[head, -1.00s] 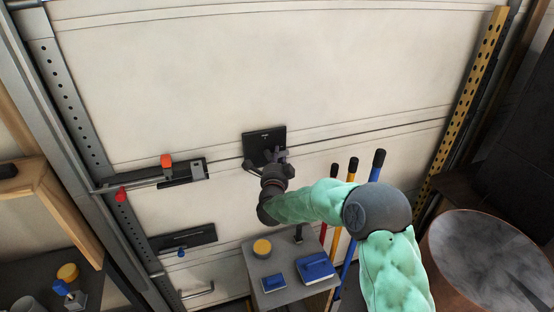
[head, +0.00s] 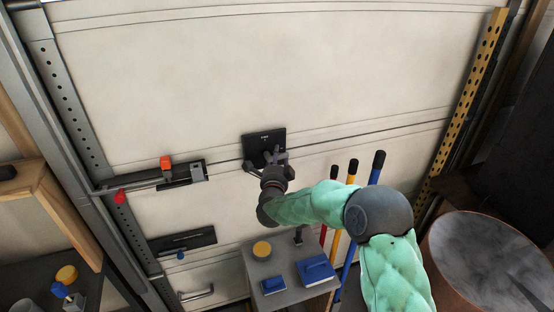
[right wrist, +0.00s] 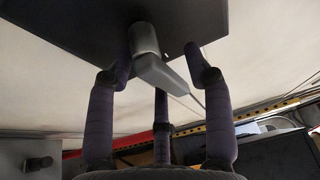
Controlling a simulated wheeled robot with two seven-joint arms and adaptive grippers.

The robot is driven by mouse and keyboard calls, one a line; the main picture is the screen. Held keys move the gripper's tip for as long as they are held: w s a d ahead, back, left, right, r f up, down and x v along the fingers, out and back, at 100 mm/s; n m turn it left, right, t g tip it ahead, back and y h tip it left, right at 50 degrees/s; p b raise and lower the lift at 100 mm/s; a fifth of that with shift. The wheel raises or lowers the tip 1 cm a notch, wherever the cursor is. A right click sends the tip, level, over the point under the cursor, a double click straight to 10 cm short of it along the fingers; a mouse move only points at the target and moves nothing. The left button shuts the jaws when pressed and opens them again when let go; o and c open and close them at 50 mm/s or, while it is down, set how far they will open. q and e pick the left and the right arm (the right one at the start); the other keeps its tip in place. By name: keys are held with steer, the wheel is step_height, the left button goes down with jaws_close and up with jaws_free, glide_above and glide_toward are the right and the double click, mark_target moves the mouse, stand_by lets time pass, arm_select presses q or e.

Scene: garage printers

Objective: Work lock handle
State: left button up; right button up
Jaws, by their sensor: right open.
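The lock is a black square plate (head: 264,142) on the pale garage door in the head view. In the right wrist view the plate (right wrist: 90,18) fills the upper left, and a grey lever handle (right wrist: 160,72) sticks out from it and bends toward the lower right. My right gripper (head: 268,162) is at the lower edge of the plate in the head view. In the right wrist view its purple-wrapped fingers (right wrist: 160,75) are spread, with the handle between them. I cannot tell whether any finger touches the handle. My left gripper is not in view.
A slide bolt with an orange block (head: 166,162) and red knob is on the door at left. A grey cabinet (head: 285,293) with blue boxes and a yellow-topped tin stands below my right arm. Several long handles (head: 352,170) stand beside it. A round drum (head: 490,255) is at right.

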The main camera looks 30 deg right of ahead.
steer(key=v, duration=1.2)
steer(key=s+a+f+n+g+y, duration=0.1)
steer(key=a+f+n+g+y, duration=0.35)
steer(key=f, duration=0.85)
steer(key=s+a+f+n+g+y, duration=0.1)
steer(key=a+f+n+y, duration=0.4)
steer(key=a+f+n, duration=0.65)
steer(key=s+a+f+n+g+y, duration=0.2)
steer(key=s+a+f+n+g, duration=0.1)
steer(key=s+f, duration=0.6)
steer(key=s+a+f+n+g+y, duration=0.3)
steer(key=s+a+f+g, duration=0.2)
steer(key=s+f, duration=0.4)
steer(key=s+g, duration=0.1)
steer(key=s, duration=0.3)
steer(key=shift+s+a+f, duration=0.15)
steer(key=shift+a+f, duration=0.1)
steer(key=shift+f, duration=0.1)
